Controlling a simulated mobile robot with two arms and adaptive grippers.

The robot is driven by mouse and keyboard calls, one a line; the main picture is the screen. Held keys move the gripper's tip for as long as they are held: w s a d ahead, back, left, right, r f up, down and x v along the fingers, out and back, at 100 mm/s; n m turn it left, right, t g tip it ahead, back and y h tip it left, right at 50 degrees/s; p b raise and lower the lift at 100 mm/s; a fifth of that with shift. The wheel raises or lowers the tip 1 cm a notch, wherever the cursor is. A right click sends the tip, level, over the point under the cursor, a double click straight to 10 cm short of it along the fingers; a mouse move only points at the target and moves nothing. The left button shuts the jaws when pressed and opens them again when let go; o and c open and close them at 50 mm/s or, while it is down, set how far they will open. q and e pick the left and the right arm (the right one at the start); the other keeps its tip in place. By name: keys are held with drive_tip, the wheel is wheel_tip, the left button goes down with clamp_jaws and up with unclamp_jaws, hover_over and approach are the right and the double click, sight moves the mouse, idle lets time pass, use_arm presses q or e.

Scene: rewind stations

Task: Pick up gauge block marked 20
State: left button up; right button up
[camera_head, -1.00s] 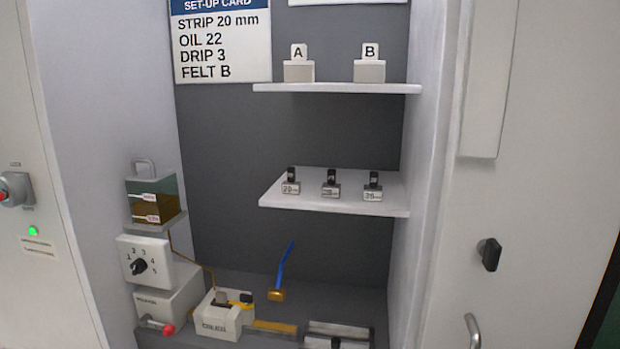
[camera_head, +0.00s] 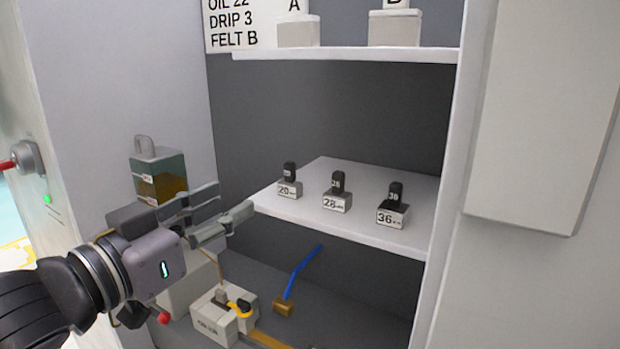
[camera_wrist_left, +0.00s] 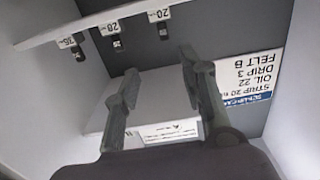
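The gauge block marked 20 (camera_head: 289,188) is a small light block with a black knob on top. It stands at the left end of the lower white shelf. Blocks marked 28 (camera_head: 337,201) and 36 (camera_head: 393,213) stand in a row to its right. My left gripper (camera_head: 235,200) is open and empty, left of the block and apart from it, close to the shelf's left end. In the left wrist view the block marked 20 (camera_wrist_left: 160,20) appears upside down at the top, beyond my spread fingers (camera_wrist_left: 162,64). My right gripper is not in view.
The lower shelf (camera_head: 350,226) has a free front edge. The upper shelf (camera_head: 350,54) holds blocks A and B above. An oil tank (camera_head: 160,178) hangs on the left wall behind my gripper. Below are an oiler unit (camera_head: 212,312) and a blue-handled brush (camera_head: 300,272).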

use_arm(q)
drive_tip(key=p, duration=1)
approach(287, 165)
drive_tip(key=x, duration=0.5)
drive_tip(key=shift+s+d+f, duration=0.1)
drive_tip(key=shift+d+f, duration=0.05)
drive_tip(key=shift+f, duration=0.05)
drive_tip(key=shift+w+d, duration=0.2)
drive_tip(key=shift+w, duration=0.2)
drive_tip(key=p+x, duration=0.1)
drive_tip(key=x, duration=0.1)
drive_tip(key=p+x, duration=0.1)
drive_tip(key=x, duration=0.1)
drive_tip(key=shift+w+r+p, duration=0.15)
drive_tip(key=shift+r+p, duration=0.15)
drive_tip(key=shift+w+d+f, duration=0.1)
drive_tip(key=shift+w+d, duration=0.05)
drive_tip(key=shift+w, duration=0.15)
drive_tip(key=shift+d, duration=0.1)
clamp_jaws()
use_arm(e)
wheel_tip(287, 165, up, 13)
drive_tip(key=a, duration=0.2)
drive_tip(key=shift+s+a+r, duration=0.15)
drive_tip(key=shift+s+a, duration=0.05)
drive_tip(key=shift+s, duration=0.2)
